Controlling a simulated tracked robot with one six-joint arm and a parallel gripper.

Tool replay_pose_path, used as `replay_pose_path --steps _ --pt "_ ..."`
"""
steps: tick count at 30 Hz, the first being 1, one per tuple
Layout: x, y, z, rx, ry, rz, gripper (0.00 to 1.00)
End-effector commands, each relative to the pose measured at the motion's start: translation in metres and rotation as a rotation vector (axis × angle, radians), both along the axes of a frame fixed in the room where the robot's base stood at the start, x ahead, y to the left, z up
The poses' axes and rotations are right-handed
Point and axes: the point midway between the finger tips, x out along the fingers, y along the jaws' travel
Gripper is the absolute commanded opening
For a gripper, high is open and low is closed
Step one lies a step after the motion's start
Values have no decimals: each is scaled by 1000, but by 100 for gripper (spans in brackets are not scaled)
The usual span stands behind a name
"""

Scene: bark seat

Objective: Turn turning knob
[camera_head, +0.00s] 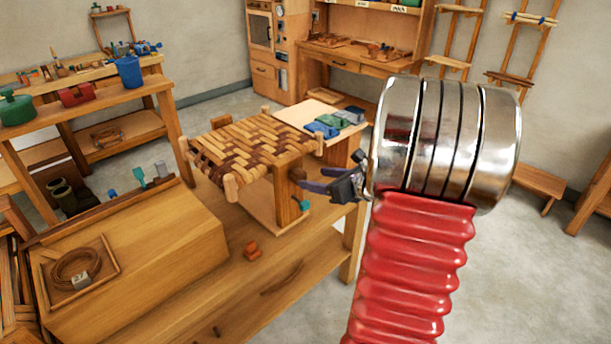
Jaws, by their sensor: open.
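A brown rounded piece (297,174), which looks like the turning knob, sits at the right side of the woven-seat stool (250,140), by its front right leg. It is small, and I cannot tell how it is turned. My gripper (308,180) is open, its dark fingers pointing left toward this piece. The fingertips are close to it; I cannot tell whether they touch it. My red and chrome arm hides much of the right side.
The stool stands on a wooden workbench (265,285). Folded cloths (335,124) lie behind. A large wooden box (150,245) fills the bench's left. Open floor lies to the right.

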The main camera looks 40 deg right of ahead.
Motion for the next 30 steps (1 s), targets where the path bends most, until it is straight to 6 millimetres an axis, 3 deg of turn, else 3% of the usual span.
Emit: replay_pose_path --steps 13,25,30 --pt "59 2 -24 -1 0 3 57" --pt "66 2 -27 -1 0 -1 57" --pt "66 2 -27 0 0 -1 47"
